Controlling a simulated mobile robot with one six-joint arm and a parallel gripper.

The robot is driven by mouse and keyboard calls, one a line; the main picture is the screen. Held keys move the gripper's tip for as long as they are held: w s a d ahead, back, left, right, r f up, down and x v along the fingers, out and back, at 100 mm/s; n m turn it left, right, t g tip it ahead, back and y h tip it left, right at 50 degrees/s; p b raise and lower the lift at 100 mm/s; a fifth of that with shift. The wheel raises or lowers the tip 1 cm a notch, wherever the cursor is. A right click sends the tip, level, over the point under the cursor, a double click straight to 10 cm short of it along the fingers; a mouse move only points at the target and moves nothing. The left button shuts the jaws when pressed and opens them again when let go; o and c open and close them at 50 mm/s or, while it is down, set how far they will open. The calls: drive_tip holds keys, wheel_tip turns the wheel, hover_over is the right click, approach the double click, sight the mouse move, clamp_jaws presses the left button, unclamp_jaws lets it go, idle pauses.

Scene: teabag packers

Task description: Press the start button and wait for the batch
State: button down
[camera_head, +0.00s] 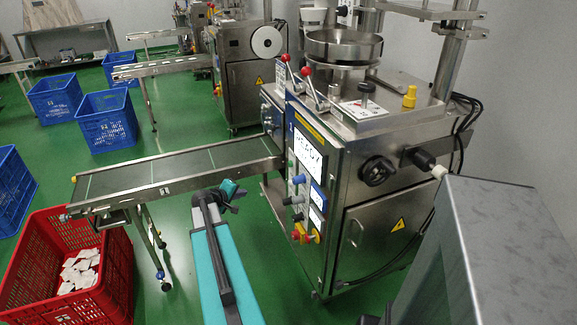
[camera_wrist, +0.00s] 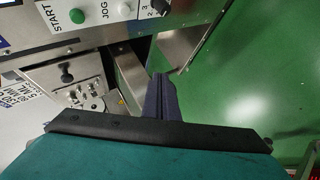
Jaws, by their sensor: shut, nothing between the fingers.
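The green start button (camera_wrist: 77,15) sits under the word START on the white panel, at the top left of the wrist view. In the head view the small green button (camera_head: 291,165) is on the machine's front panel, below a display (camera_head: 308,146) that appears to read READY. My gripper (camera_wrist: 161,78) is shut and empty, with its dark fingers below and to the right of the button, apart from it. In the head view my arm reaches toward the panel from the left; its fingertips are hard to make out there.
A white JOG button (camera_wrist: 124,10) and a black knob (camera_wrist: 160,7) are right of START. A conveyor (camera_head: 170,172) runs left from the packing machine (camera_head: 372,215). A red crate (camera_head: 120,265) holds several white teabags (camera_head: 80,270). Blue crates (camera_head: 106,120) stand behind.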

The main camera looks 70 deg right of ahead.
sight(290, 164)
drive_tip(key=s+d+r+h, duration=0.1)
drive_tip(key=s+d+r, duration=0.4)
drive_tip(key=d+r, duration=0.1)
drive_tip(key=shift+s+d+r+g+h, duration=0.15)
drive_tip(key=shift+d+r+g+h, duration=0.2)
drive_tip(key=shift+d, duration=0.2)
drive_tip(key=shift+s+d, duration=0.1)
drive_tip(key=s+d+p, duration=0.2)
drive_tip(key=s+d, duration=0.3)
drive_tip(key=s, duration=0.1)
drive_tip(key=shift+s+d, duration=0.2)
drive_tip(key=shift+s, duration=0.1)
